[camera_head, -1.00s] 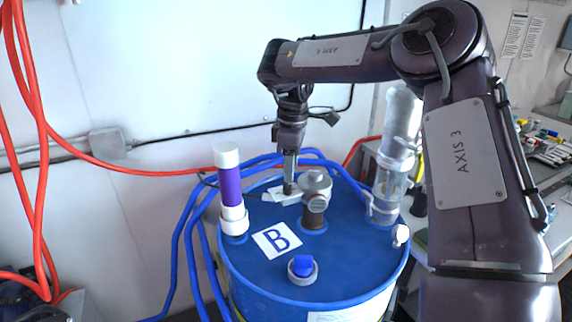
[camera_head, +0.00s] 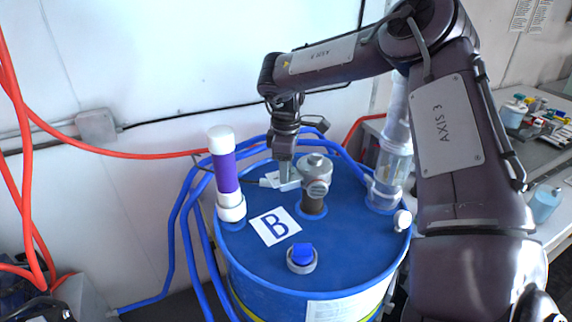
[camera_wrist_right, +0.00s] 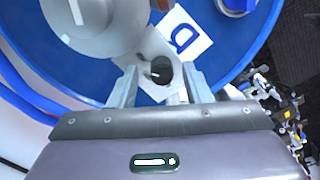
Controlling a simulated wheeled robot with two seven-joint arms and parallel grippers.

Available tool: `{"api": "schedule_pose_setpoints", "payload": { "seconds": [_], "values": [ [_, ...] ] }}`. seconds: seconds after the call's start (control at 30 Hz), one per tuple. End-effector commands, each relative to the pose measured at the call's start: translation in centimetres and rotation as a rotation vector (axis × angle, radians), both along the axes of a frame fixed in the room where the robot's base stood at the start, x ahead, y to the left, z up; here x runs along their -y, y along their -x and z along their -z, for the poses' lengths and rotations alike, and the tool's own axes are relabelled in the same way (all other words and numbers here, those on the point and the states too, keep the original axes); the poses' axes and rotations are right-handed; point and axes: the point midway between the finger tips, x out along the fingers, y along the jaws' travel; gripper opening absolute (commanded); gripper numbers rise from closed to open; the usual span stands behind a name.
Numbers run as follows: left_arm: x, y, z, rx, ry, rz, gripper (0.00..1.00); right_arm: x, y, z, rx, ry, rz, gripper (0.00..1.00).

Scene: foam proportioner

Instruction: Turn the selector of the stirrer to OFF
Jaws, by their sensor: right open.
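The stirrer (camera_head: 315,180) is a grey motor on a dark stem, standing on a blue drum (camera_head: 350,240). Its grey round body (camera_wrist_right: 105,25) fills the upper left of the wrist view. The selector (camera_wrist_right: 160,72) is a black round knob with a white mark, on a pale plate beside the motor. My right gripper (camera_wrist_right: 159,80) is open, with one finger on each side of the selector; I cannot tell whether they touch it. In the head view the right gripper (camera_head: 286,178) points down at the plate and hides the selector. My left gripper is not in view.
A purple-and-white tube (camera_head: 225,172) and a clear cylinder (camera_head: 391,165) stand on the drum. A blue cap (camera_head: 302,256) and a "B" label (camera_head: 274,226) lie nearer. Blue hoses (camera_head: 188,235) run round the drum. A cluttered bench (camera_head: 550,170) stands at right.

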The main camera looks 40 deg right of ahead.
Motion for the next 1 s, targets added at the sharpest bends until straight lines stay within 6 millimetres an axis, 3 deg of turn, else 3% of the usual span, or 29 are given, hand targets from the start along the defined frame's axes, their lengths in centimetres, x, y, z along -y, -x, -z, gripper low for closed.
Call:
{"api": "schedule_pose_setpoints", "payload": {
  "seconds": [0.17, 0.5, 1.0],
  "values": [
    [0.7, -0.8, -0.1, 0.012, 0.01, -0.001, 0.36, 0.0, 0.0, 0.0, 0.0, 0.0, 0.0, 0.44],
    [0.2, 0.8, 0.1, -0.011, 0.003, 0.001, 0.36, 0.0, 0.0, 0.0, 0.001, 0.001, 0.001, 0.0],
    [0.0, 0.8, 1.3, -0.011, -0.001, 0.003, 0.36, 0.1, 0.0, 0.1, 0.002, 0.002, -0.137, 0.0]
  ]
}}
